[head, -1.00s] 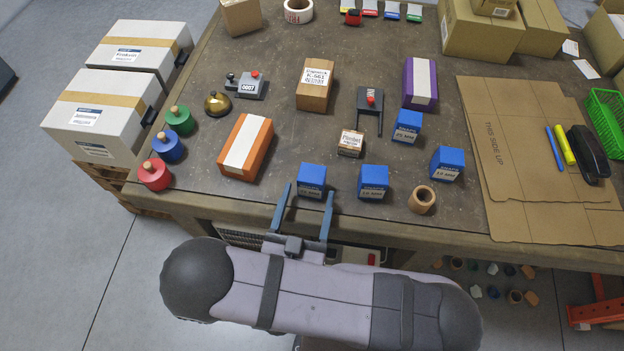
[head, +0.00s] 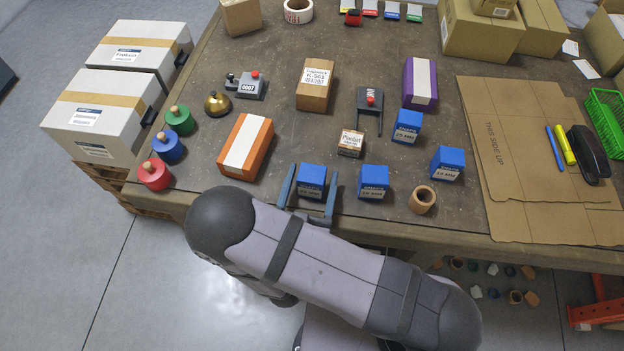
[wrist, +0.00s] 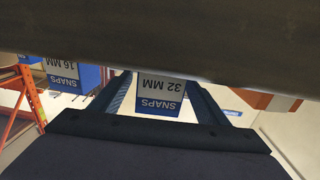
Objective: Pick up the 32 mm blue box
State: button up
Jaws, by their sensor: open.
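The 32 mm blue box (head: 311,179) stands at the table's front edge, blue on top with a grey label. In the wrist view its label reads "SNAPS 32 MM" upside down, and the box (wrist: 160,92) sits between my two fingers. My gripper (head: 309,186) is open, with one finger on each side of the box. Whether the fingers touch it I cannot tell. Other blue boxes stand close by: one just right (head: 373,182), one farther right (head: 447,163) and one behind (head: 407,127). A box labelled 16 MM (wrist: 75,78) shows at the left of the wrist view.
An orange box (head: 245,146) lies to the left, and a small labelled box (head: 351,143) stands behind. A wooden ring (head: 422,199) is to the right. A dark surface crosses the top of the wrist view. Flat cardboard (head: 490,200) covers the table's right side.

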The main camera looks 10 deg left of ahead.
jog(key=c, duration=1.2)
jog(key=shift+r, duration=0.15)
jog(key=shift+r, duration=4.8)
